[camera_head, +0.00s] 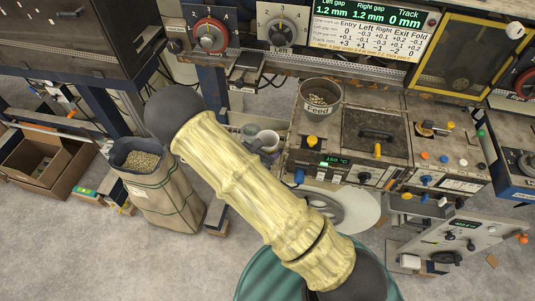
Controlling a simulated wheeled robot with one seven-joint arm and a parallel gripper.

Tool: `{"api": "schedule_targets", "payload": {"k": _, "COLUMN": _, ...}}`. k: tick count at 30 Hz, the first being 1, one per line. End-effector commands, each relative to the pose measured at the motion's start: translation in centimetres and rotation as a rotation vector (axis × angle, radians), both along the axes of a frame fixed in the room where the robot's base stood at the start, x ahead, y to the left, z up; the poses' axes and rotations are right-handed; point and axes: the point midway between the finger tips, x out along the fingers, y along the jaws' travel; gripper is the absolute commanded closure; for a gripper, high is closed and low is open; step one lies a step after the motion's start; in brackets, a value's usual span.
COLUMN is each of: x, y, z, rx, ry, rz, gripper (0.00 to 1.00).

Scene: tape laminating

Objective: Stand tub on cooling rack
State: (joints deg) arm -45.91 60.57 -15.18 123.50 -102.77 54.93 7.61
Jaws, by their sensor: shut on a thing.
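My arm's ribbed pale-yellow link crosses the middle of the view and hides most of what lies behind it. Just past its upper right edge, a small dark grey part, seemingly the tip of my gripper (262,154), shows against a pale round tub (268,138). The gripper appears shut on this tub; the contact itself is mostly hidden. A second pale round thing (249,130) shows just left of the tub, and I cannot tell what it is. I cannot make out a cooling rack.
A heated machine with a pellet-filled feed pot (320,93) stands right of the tub. A sack of pellets (160,190) and a cardboard box (42,160) stand at left. A pale round disc (362,212) lies below the machine. Grey floor (80,260) is clear at lower left.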

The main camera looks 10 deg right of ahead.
Motion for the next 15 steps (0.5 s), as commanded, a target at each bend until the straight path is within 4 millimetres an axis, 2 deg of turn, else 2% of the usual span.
{"api": "schedule_targets", "payload": {"k": 5, "x": 0.0, "y": 0.0, "z": -0.2, "rx": -0.001, "ry": 0.001, "rz": -0.001, "gripper": 0.68}}
{"api": "schedule_targets", "payload": {"k": 15, "x": 0.0, "y": -0.1, "z": -3.5, "rx": -0.002, "ry": 0.002, "rz": -0.001, "gripper": 0.68}}
